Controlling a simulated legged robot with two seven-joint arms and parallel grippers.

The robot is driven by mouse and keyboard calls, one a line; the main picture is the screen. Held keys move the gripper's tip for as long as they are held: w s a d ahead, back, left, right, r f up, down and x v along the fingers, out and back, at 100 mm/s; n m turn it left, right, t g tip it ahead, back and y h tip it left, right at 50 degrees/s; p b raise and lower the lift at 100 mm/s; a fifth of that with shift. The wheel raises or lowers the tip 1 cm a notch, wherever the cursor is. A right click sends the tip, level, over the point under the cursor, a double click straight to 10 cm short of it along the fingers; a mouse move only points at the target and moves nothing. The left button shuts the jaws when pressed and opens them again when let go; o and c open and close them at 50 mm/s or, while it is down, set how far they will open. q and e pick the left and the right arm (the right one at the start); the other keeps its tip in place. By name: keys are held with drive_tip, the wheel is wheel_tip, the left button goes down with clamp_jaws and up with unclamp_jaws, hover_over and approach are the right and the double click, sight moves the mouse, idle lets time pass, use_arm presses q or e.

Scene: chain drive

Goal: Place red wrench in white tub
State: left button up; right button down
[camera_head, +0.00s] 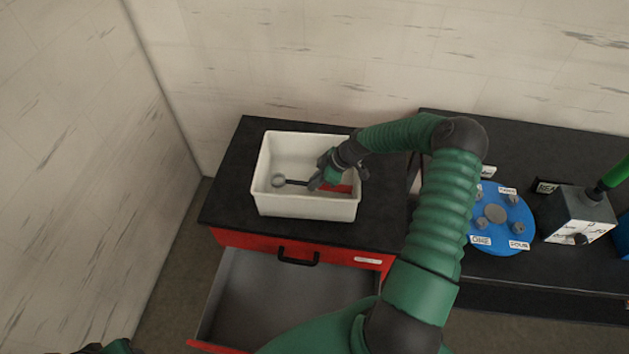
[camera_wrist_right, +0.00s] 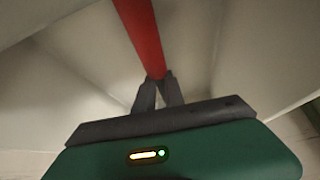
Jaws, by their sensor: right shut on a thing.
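The white tub (camera_head: 308,207) stands on the black top of the red cabinet. The red wrench (camera_head: 342,188) is inside the tub's opening, with a grey ring end (camera_head: 278,181) on the left, a dark shaft and a red handle on the right. My right gripper (camera_head: 316,184) reaches into the tub from the right and is shut on the wrench. In the right wrist view the fingers (camera_wrist_right: 157,92) meet at the red handle (camera_wrist_right: 142,35), with the pale tub walls around. I cannot tell whether the wrench touches the tub floor.
An open, empty-looking drawer (camera_head: 275,295) juts out below the tub. To the right, a blue disc (camera_head: 497,232) with labelled knobs and a grey box (camera_head: 579,213) stand on a dark bench. Walls close in behind and left.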

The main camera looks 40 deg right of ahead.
drive_tip(key=shift+f, duration=0.15)
drive_tip(key=shift+a, duration=0.15)
drive_tip(key=shift+a+f+b, duration=0.15)
drive_tip(key=shift+a+b, duration=0.2)
drive_tip(key=shift+a, duration=0.05)
drive_tip(key=shift+w+a, duration=0.1)
drive_tip(key=shift+a, duration=0.05)
drive_tip(key=c, duration=1.4)
unclamp_jaws()
drive_tip(key=shift+d+f, duration=0.1)
drive_tip(key=shift+d, duration=0.35)
drive_tip(key=shift+r, duration=0.2)
drive_tip(key=shift+r+p, duration=0.8)
drive_tip(key=shift+p, duration=0.1)
drive_tip(key=shift+s+d+r+b, duration=0.3)
drive_tip(key=shift+s+b, duration=0.1)
drive_tip(key=shift+b, duration=0.25)
use_arm(q)
drive_tip(key=shift+s+a+f+b, duration=0.1)
drive_tip(key=shift+a+f+b, duration=0.1)
drive_tip(key=shift+f+b, duration=0.25)
drive_tip(key=shift+a+f+b, duration=0.15)
drive_tip(key=shift+f+b, duration=0.1)
drive_tip(key=shift+f, duration=0.25)
use_arm(e)
drive_tip(key=v, duration=1)
drive_tip(key=shift+s+r, duration=0.15)
drive_tip(key=shift+r, duration=0.05)
